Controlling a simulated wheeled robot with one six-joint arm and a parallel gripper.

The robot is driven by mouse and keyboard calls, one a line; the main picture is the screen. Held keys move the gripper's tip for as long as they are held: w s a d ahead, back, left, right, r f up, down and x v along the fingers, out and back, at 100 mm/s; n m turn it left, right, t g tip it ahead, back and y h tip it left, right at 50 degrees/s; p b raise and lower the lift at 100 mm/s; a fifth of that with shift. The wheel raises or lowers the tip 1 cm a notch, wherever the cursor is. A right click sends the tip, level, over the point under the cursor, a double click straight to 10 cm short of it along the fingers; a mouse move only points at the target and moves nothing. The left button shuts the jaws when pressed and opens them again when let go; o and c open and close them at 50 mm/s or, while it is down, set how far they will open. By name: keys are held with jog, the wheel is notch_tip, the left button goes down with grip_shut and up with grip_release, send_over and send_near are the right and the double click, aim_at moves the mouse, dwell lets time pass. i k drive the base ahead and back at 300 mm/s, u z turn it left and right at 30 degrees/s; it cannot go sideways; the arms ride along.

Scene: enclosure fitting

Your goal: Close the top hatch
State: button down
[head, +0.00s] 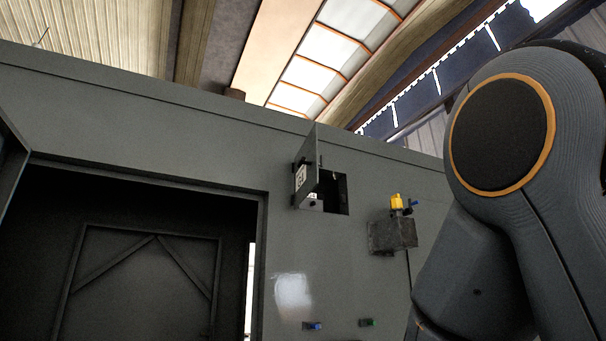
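The top hatch (307,168) is a small grey door high on the grey enclosure wall. It stands open, swung out toward me from the left side of its opening (341,192). A dark handle or latch shows near its upper part, and a white label with dark lettering is on its face. The opening to its right is dark, with a small pale item low inside that I cannot identify. My gripper is not in view. Part of my arm fills the right side of the view, apart from the hatch.
A grey box (391,236) with a yellow part (397,201) on top juts from the wall right of the hatch. Blue (312,326) and green (368,322) fittings sit low on the wall. A large dark doorway (150,190) opens at left, with another open door edge at far left.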

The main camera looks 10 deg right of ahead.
aim_at(306, 177)
jog(key=u, duration=1.45)
jog(key=i, duration=1.1)
jog(key=z, duration=1.7)
